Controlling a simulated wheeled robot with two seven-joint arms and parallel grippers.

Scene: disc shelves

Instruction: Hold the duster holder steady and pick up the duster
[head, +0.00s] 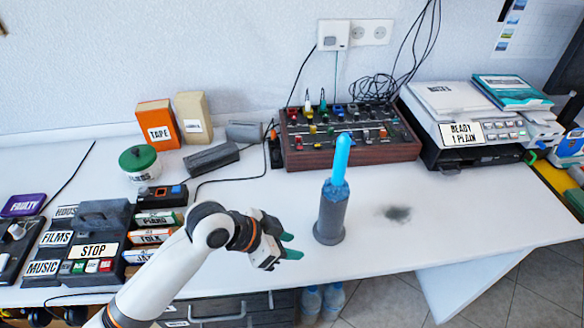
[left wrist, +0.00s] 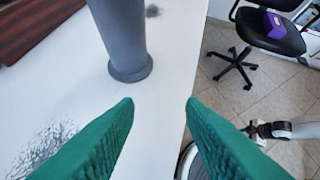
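The duster holder (head: 332,218) is a dark grey upright cylinder with a wider foot, standing on the white table. The duster (head: 341,160) stands upright in it, with a bright blue handle on top and a fluffy grey-blue part at the holder's mouth. My left gripper (head: 297,246) is open and empty, its green fingers pointing at the holder from the left, apart from it. In the left wrist view the holder's lower part (left wrist: 125,45) rises beyond the open fingers (left wrist: 160,103), and the duster is out of frame. My right gripper does not show in the head view.
A dark smudge (head: 397,214) lies right of the holder. Behind stands a wooden-sided mixer (head: 350,153); a printer (head: 470,125) is at the back right. Labelled boxes and a black console (head: 97,252) crowd the left. The table (head: 460,230) is clear right of the holder.

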